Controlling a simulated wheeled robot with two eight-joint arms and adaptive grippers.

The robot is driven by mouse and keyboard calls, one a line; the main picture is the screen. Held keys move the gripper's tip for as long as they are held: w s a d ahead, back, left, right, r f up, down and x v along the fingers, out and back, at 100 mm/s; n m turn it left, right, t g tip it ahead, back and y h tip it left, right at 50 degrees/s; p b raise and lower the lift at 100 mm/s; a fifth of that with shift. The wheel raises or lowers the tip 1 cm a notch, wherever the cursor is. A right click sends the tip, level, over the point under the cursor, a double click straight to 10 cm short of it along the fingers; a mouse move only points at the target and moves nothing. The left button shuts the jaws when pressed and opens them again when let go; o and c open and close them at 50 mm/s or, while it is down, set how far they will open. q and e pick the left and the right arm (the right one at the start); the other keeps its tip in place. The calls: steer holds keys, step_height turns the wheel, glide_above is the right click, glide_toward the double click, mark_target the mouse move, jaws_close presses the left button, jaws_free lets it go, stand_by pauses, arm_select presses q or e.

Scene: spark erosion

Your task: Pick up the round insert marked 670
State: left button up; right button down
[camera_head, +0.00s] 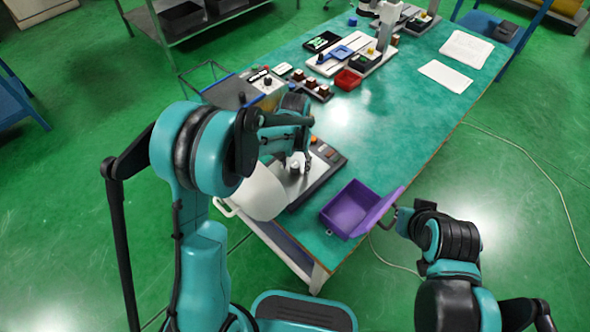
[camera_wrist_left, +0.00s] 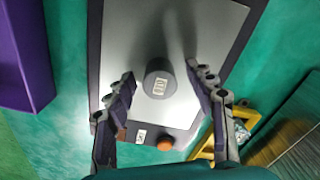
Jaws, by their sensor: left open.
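The round insert is a short grey cylinder (camera_wrist_left: 158,84) standing upright on a flat metal plate (camera_wrist_left: 130,45) in the left wrist view. It carries a white label whose dark marking is too small to read surely. My left gripper (camera_wrist_left: 162,78) is open, with one finger on either side of the insert and gaps visible. In the head view my left gripper (camera_head: 294,152) points down over the plate's device, and the insert (camera_head: 295,167) shows partly beneath it. My right gripper (camera_head: 392,217) is beside the purple bin's raised flap; its jaws are unclear.
The purple bin (camera_head: 347,208) stands near the table's front edge, right of the plate. An orange knob (camera_wrist_left: 165,143) sits on the device. A red bin (camera_head: 348,80), small blocks and trays stand farther back. The table (camera_head: 408,120) is clear at middle right.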

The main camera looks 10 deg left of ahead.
arm_select(q)
jaws_close()
steer(key=shift+r, duration=0.2)
